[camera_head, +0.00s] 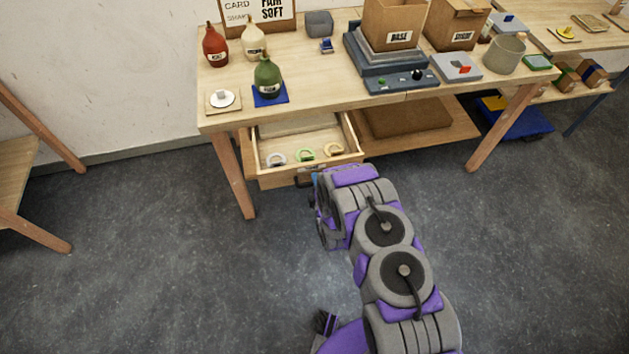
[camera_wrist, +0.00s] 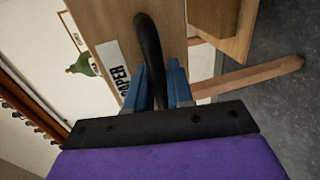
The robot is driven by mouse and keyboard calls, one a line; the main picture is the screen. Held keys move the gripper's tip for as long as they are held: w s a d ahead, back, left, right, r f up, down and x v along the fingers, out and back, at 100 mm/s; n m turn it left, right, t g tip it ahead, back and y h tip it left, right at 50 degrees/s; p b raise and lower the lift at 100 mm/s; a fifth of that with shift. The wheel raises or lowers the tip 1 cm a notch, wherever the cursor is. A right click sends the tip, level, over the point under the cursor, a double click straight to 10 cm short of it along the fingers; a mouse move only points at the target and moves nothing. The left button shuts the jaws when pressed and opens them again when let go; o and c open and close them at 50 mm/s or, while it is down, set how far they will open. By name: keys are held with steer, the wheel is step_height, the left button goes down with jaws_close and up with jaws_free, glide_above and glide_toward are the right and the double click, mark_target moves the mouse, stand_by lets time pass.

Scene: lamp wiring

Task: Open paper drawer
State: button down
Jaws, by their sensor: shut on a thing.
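The paper drawer (camera_head: 298,157) is pulled part way out from under the workbench. Inside it lie several small rings, white, green and tan. My gripper (camera_head: 315,181) is at the drawer's front, partly hidden by my purple and grey arm. In the wrist view my gripper's blue fingers (camera_wrist: 160,88) are shut on the dark drawer handle (camera_wrist: 148,48). The drawer front (camera_wrist: 105,25) carries a white label (camera_wrist: 112,70) reading "PAPER", seen sideways.
The wooden workbench (camera_head: 318,98) holds red, cream and green bottles, a blue-grey machine and cardboard boxes. A lower shelf (camera_head: 440,140) is right of the drawer. A bench leg (camera_head: 232,178) stands just left of it. The floor in front is clear.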

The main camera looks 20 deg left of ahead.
steer(key=c, duration=1.2)
jaws_free()
steer(key=shift+w+d+f, duration=0.15)
steer(key=shift+w+d, duration=0.1)
steer(key=shift+d, duration=0.2)
steer(key=shift+o, duration=0.2)
steer(key=shift+s, duration=0.1)
steer(key=shift+a, duration=0.1)
steer(key=shift+s, duration=0.4)
steer(key=p+v, duration=0.6)
steer(key=v, duration=1)
steer(key=shift+s+d+p, duration=0.15)
steer(key=shift+d+p, duration=0.25)
